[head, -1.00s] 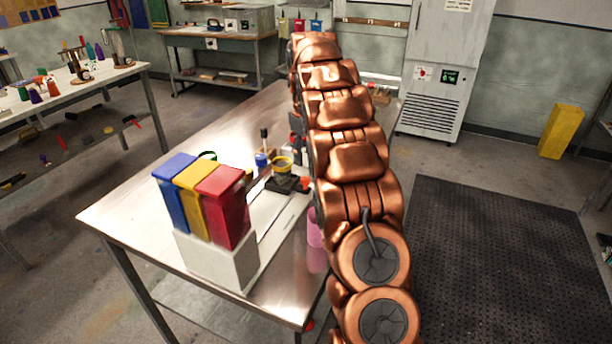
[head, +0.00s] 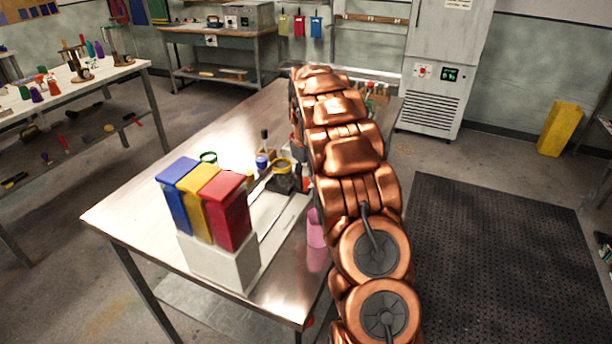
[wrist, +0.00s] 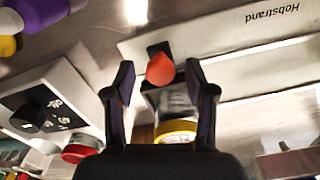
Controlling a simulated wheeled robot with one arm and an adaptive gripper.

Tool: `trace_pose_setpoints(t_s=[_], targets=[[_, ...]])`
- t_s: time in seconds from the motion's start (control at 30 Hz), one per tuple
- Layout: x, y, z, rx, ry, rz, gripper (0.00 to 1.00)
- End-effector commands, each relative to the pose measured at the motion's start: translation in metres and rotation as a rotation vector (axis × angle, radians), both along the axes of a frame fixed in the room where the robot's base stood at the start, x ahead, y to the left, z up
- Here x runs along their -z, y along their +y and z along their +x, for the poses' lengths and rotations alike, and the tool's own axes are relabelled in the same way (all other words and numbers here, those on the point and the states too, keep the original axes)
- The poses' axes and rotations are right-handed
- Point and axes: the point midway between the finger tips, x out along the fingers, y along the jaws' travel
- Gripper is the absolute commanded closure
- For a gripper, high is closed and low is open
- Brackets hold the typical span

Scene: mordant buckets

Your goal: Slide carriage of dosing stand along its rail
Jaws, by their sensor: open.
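The dosing stand (head: 216,262) is on the steel table, with blue, yellow and red bins on its near end. Its pale rail (head: 284,222) runs away from them. The dark carriage (head: 284,184) with a yellow-ringed cup is at the rail's far part; the cup's yellow ring (wrist: 176,131) also shows in the wrist view. An orange-red knob (wrist: 160,70) is on the carriage side. My gripper (wrist: 159,64) is open, its two dark fingers on either side of the knob, with gaps visible. Contact is not seen. In the head view my arm hides the gripper.
A pink cup (head: 316,229) stands right of the rail, close to my arm. A white control box (wrist: 45,108) with dark knobs is left of the gripper in the wrist view. The table's left part is clear.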

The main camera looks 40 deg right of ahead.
Motion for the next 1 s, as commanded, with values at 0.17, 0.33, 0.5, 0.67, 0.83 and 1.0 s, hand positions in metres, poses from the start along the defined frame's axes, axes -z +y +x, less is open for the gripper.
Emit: trace_pose_setpoints(t_s=[0.17, 0.33, 0.5, 0.67, 0.83, 1.0], targets=[[0.0, 0.0001, 0.0, 0.0, 0.0, 0.0, 0.45], [0.0001, 0.0002, -0.0001, 0.0, 0.001, 0.001, 0.61], [-0.0001, 0.0003, -0.0001, 0.0, 0.001, 0.0, 0.79], [-0.0001, 0.0003, -0.0002, 0.0, 0.001, 0.0, 0.96], [-0.0001, 0.0002, -0.0001, 0.0, 0.001, 0.0, 1.0], [-0.0002, 0.0002, -0.0001, 0.0, 0.001, 0.0, 1.0]])
